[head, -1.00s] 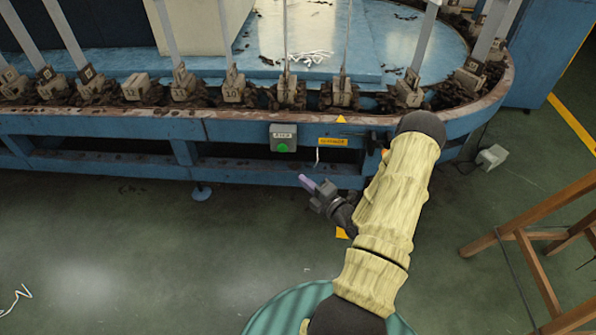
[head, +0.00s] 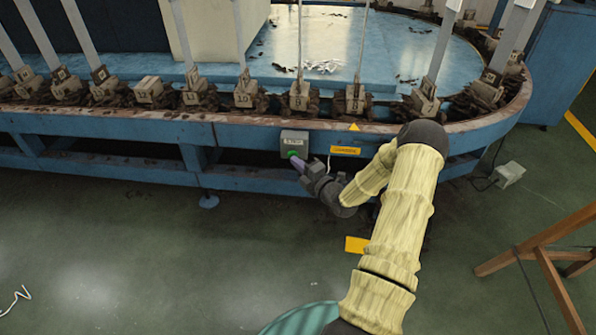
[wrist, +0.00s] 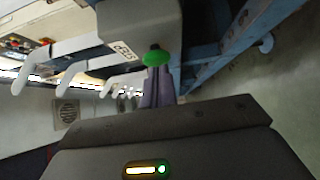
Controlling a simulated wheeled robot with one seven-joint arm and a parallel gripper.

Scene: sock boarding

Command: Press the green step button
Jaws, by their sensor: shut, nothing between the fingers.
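The green step button (head: 291,154) sits on a small grey box (head: 295,138) with a label, mounted on the front of the blue conveyor frame. My gripper (head: 296,161) is shut and empty, its purple fingertips right at the button. In the wrist view the green button (wrist: 157,58) shows just beyond the fingertips (wrist: 158,78), which cover its lower edge. The grey box (wrist: 138,22) with its label fills the upper middle there. I cannot tell whether the fingertips touch the button or whether it is pressed in.
The blue conveyor (head: 110,128) runs along the front with several numbered blocks and metal posts on it. A yellow label (head: 345,150) is right of the button box. A wooden stand (head: 540,255) is at the lower right.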

